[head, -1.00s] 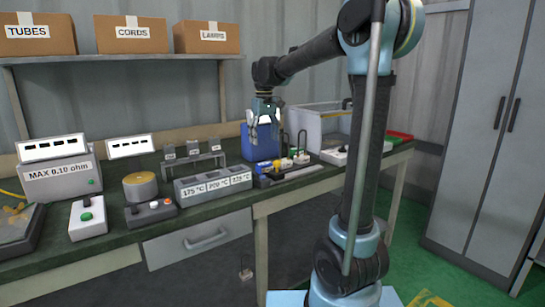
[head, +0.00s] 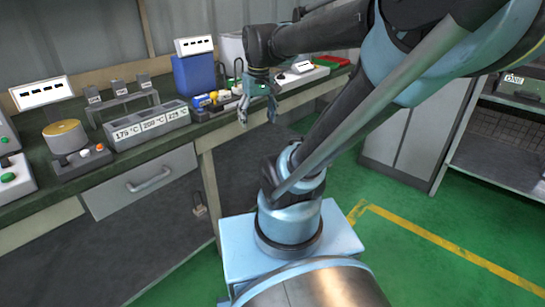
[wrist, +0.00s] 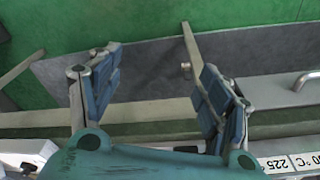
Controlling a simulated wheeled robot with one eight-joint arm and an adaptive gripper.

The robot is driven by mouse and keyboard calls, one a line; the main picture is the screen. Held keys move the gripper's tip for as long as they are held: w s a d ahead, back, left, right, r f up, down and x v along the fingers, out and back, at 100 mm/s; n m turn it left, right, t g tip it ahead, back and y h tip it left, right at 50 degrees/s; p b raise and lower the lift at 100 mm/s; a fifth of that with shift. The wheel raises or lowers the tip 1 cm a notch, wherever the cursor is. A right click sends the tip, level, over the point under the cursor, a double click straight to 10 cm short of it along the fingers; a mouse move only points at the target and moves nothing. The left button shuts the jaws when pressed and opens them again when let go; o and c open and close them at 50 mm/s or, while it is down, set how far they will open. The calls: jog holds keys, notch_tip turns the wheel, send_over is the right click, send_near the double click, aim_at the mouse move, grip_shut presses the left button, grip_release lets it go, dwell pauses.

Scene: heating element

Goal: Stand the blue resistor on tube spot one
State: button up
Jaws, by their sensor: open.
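My gripper (head: 257,119) is open and empty, pointing down in front of the bench's front edge. In the wrist view its two blue-padded fingers (wrist: 160,88) stand wide apart over the floor and bench edge, with nothing between them. Small blue and yellow cylinders (head: 206,99) lie on the bench to the left of the gripper; I cannot tell which is the blue resistor. A spot marked as tube spot one cannot be made out. A rack with several small tags (head: 120,97) stands at the back of the bench.
A grey block labelled with temperatures (head: 150,127) sits near the bench's front edge. A blue box (head: 194,75) stands behind the cylinders. A drawer handle (head: 148,181) sticks out below the bench. The green floor (head: 440,265) at the right has free room.

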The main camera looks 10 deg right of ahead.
jog(key=s+d+f+m, duration=0.2)
jog(key=s+d+f, duration=0.1)
jog(key=s+f, duration=0.5)
notch_tip(320, 180, down, 2)
jog(key=shift+s+f+t, duration=0.15)
jog(key=shift+s+t, duration=0.15)
jog(key=shift+s, duration=0.05)
jog(key=shift+w+f, duration=0.2)
jog(key=shift+w, duration=0.25)
dwell(1.0)
